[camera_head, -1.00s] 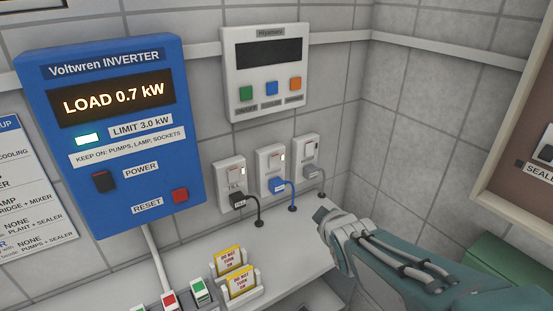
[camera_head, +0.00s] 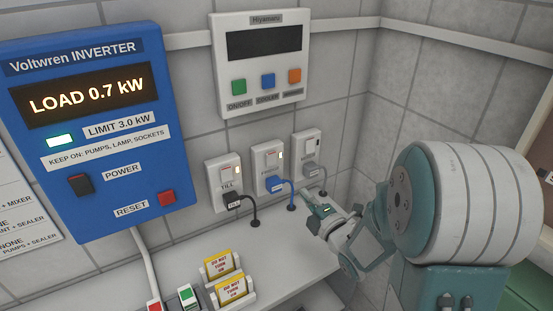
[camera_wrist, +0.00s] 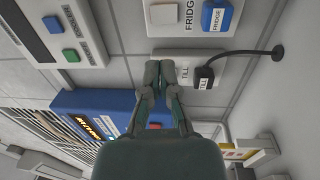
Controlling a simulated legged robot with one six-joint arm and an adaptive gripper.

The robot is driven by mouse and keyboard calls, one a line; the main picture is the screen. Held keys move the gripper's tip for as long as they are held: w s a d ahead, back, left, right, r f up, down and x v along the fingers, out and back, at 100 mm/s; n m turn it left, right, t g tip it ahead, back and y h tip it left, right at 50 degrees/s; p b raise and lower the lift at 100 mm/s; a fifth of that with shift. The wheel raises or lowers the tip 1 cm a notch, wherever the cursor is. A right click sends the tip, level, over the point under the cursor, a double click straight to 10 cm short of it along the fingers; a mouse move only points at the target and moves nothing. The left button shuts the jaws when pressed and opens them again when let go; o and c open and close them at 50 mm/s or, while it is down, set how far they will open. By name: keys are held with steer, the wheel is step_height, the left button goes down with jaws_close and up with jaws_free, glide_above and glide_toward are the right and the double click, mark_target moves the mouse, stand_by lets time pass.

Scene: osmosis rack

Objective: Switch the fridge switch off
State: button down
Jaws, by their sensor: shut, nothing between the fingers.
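The fridge socket (camera_head: 259,164) is the middle one of three on the wall, with a white rocker switch (camera_head: 270,159) at its top and a small lit light beside it. A blue plug (camera_head: 275,184) is in it. In the wrist view, the turned picture shows the fridge switch (camera_wrist: 163,14) and the blue fridge plug (camera_wrist: 218,16) at the top edge. My gripper (camera_wrist: 160,68) is shut and empty. Its tips overlap the till socket's edge in that view; I cannot tell if they touch. In the head view my gripper (camera_head: 310,202) is low, right of the fridge socket.
The till socket (camera_head: 216,172) with a black plug stands left, and a third socket (camera_head: 305,141) with a grey plug right. Above hangs a white control panel (camera_head: 262,90); at left the blue inverter (camera_head: 100,190) reads LOAD 0.7 kW. Yellow cards (camera_head: 222,263) stand on the shelf.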

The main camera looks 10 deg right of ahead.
steer(key=shift+d, duration=0.1)
steer(key=shift+a, duration=0.2)
glide_toward(272, 157)
steer(key=x, duration=0.8)
steer(key=shift+f, duration=0.1)
steer(key=shift+w, duration=0.2)
stand_by(0.3)
steer(key=shift+s, duration=0.1)
